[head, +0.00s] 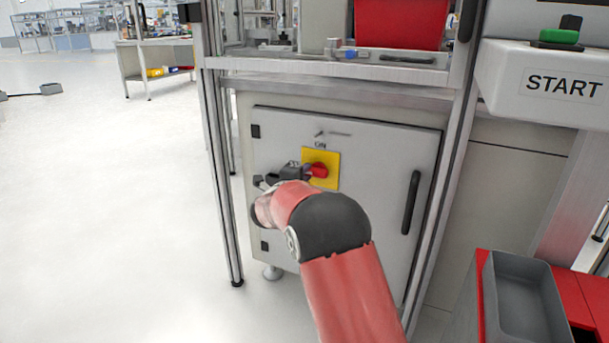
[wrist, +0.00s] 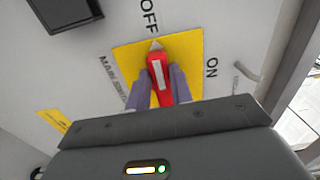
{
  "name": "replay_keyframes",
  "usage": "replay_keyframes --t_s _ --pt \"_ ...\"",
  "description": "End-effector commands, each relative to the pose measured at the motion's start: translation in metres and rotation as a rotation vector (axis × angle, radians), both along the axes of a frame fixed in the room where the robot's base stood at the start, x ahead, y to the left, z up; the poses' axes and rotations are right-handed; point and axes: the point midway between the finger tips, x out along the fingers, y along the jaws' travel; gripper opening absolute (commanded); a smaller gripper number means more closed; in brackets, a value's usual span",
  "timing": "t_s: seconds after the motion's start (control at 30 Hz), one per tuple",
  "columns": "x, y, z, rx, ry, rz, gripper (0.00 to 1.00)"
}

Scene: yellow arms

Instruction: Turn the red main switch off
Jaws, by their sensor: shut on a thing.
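The red main switch (head: 319,170) sits on a yellow plate (head: 331,157) on the grey cabinet door, with ON printed above the plate. In the wrist view the red handle (wrist: 158,72) has a white line, and its tip points roughly toward the OFF label (wrist: 149,18). The ON label (wrist: 211,70) is to the right of the plate. My gripper (head: 306,171) reaches the switch from the left in the head view. In the wrist view its two bluish fingers (wrist: 159,82) are shut on the red handle, one on each side.
The cabinet door (head: 375,200) has a black vertical handle (head: 411,203) at its right. A metal frame post (head: 222,190) stands at the left. A grey bin (head: 525,300) and the START button box (head: 555,80) are at the right.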

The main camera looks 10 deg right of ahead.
Motion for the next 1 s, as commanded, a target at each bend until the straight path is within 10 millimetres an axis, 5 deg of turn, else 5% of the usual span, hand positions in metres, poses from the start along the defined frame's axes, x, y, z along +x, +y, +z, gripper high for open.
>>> replay_keyframes --t_s 0.07,0.1,0.27,0.63,1.0 --pt "0.000 0.001 -0.002 -0.001 0.003 0.002 0.00" --pt "0.000 0.001 -0.002 -0.001 0.003 0.002 0.24" --pt "0.000 0.001 -0.001 -0.001 0.003 0.001 0.44" --pt "-0.007 0.005 0.000 0.002 0.001 0.002 0.44" --pt "-0.055 0.038 -0.001 0.000 0.002 0.003 0.44"
